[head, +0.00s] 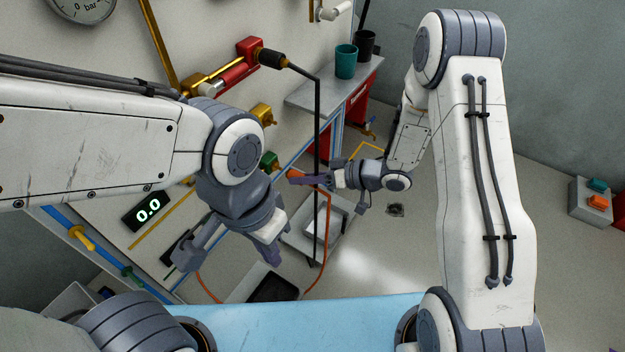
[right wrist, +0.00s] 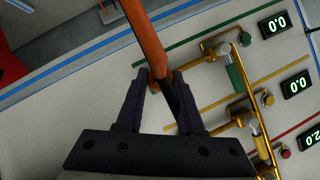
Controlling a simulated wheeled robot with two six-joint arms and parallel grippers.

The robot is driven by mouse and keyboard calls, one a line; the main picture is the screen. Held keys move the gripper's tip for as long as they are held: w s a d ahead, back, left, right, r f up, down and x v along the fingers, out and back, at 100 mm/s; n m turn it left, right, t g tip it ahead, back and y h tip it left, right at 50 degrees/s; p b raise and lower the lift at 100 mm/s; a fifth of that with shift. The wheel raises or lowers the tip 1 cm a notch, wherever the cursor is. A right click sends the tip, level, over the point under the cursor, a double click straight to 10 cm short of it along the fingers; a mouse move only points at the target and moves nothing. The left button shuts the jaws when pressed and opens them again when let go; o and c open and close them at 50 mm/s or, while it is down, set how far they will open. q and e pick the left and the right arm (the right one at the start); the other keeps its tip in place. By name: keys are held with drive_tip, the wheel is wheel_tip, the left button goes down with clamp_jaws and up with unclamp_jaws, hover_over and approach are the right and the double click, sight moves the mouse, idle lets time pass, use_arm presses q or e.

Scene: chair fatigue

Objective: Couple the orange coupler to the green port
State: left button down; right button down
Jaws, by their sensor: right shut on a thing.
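My right gripper (head: 308,180) is shut on the orange coupler (head: 296,174), beside the panel in the head view. The coupler's orange hose (head: 328,215) hangs down from it. The green port (head: 270,161) sits on the panel just left of the coupler, with a small gap seeming to lie between them.
A red port with a black coupler (head: 271,58) and a yellow port (head: 262,114) are higher on the panel. Two cups (head: 346,61) stand on a grey shelf (head: 305,97). A display (head: 148,209) reads 0.0.

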sight(292, 169)
drive_tip(key=shift+w+a, duration=0.2)
drive_tip(key=shift+a, duration=0.05)
drive_tip(key=shift+p, duration=0.9)
idle(1.5)
drive_tip(key=shift+w+a+p, duration=0.15)
drive_tip(key=shift+w+a, duration=0.3)
drive_tip(key=shift+a, duration=0.15)
drive_tip(key=shift+w+a+p, duration=0.15)
drive_tip(key=shift+w+a, duration=0.25)
drive_tip(key=shift+a, duration=0.2)
idle(0.3)
drive_tip(key=shift+c, duration=2.2)
unclamp_jaws()
drive_tip(key=p+v, duration=0.1)
drive_tip(key=v, duration=0.9)
drive_tip(key=shift+d, duration=0.2)
